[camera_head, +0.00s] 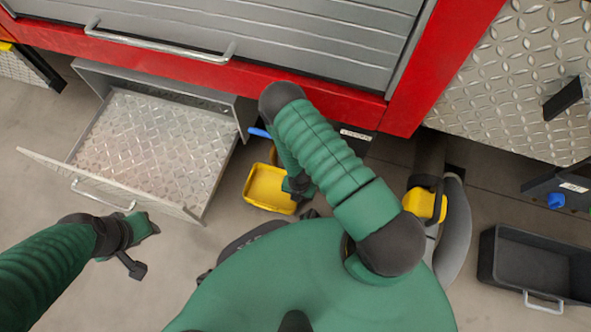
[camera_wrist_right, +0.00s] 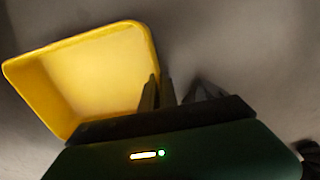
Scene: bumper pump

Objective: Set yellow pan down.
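The yellow pan (camera_head: 268,188) is a shallow open tray, right of the pulled-out drawer in the head view and low near the floor. It fills the upper left of the right wrist view (camera_wrist_right: 90,75). My right gripper (camera_head: 294,187) is at the pan's right side. In the wrist view its fingers (camera_wrist_right: 158,93) lie on either side of the pan's near right wall and look closed on it. I cannot tell whether the pan's base touches the floor. My left gripper (camera_head: 140,248) is empty, left of the pan and below the drawer; its finger opening is unclear.
An open metal drawer (camera_head: 150,145) with a tread-plate bottom juts out from the red cabinet (camera_head: 340,100). A blue bar (camera_head: 260,133) shows behind the pan. A black tray (camera_head: 540,265) stands at the right. Bare floor (camera_head: 215,240) lies between drawer and body.

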